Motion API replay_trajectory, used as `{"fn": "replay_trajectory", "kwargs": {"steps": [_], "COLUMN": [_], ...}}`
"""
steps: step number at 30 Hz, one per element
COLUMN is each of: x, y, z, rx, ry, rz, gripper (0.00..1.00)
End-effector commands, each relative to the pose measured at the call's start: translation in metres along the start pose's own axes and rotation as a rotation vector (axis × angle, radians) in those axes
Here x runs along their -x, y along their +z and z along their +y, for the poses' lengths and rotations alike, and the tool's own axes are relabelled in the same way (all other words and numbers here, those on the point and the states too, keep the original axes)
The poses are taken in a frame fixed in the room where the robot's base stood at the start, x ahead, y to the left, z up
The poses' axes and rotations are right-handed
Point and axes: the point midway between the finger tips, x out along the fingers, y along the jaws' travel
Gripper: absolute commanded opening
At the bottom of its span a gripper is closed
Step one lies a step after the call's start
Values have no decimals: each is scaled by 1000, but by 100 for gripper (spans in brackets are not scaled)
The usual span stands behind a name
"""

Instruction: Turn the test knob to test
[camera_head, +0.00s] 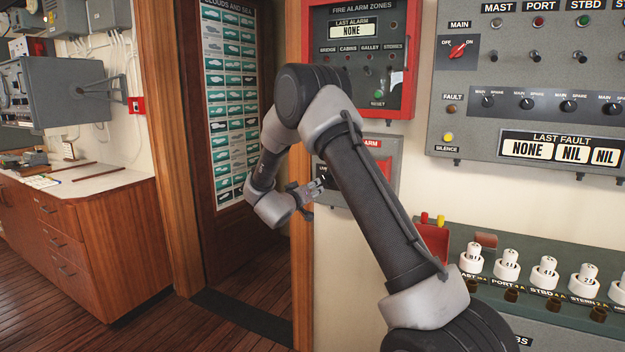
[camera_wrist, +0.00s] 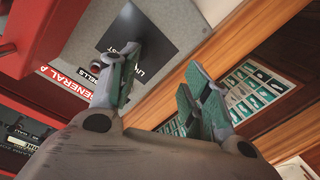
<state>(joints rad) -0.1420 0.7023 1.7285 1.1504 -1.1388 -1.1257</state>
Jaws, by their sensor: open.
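The general alarm panel (camera_head: 388,150) is a grey box on the wall, largely hidden behind my arm in the head view. In the wrist view, the panel (camera_wrist: 85,68) shows a red label and a black plate (camera_wrist: 165,38) with partly covered lettering, "LIVE" and "ST". The test knob seems to be the dark piece (camera_wrist: 131,47) on this plate, partly behind a finger; its setting cannot be read. My gripper (camera_head: 319,187) is at the panel's lower left. In the wrist view, my gripper (camera_wrist: 158,85) has its fingers apart with nothing between them.
The red-framed fire alarm panel (camera_head: 402,60) is just above. A grey fault panel (camera_head: 470,75) is at upper right, and a console with white knobs (camera_head: 545,268) is at lower right. A wooden doorway post (camera_head: 302,260) stands close beside my gripper.

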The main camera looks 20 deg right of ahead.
Motion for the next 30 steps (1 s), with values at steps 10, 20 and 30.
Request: {"fn": "replay_trajectory", "kwargs": {"steps": [10, 20, 30], "x": [-17, -67, -76], "y": [-8, -10, -10], "z": [26, 30, 31], "rx": [125, 123, 123], "ry": [104, 99, 98], "rz": [27, 28, 29], "gripper": [48, 48, 48]}}
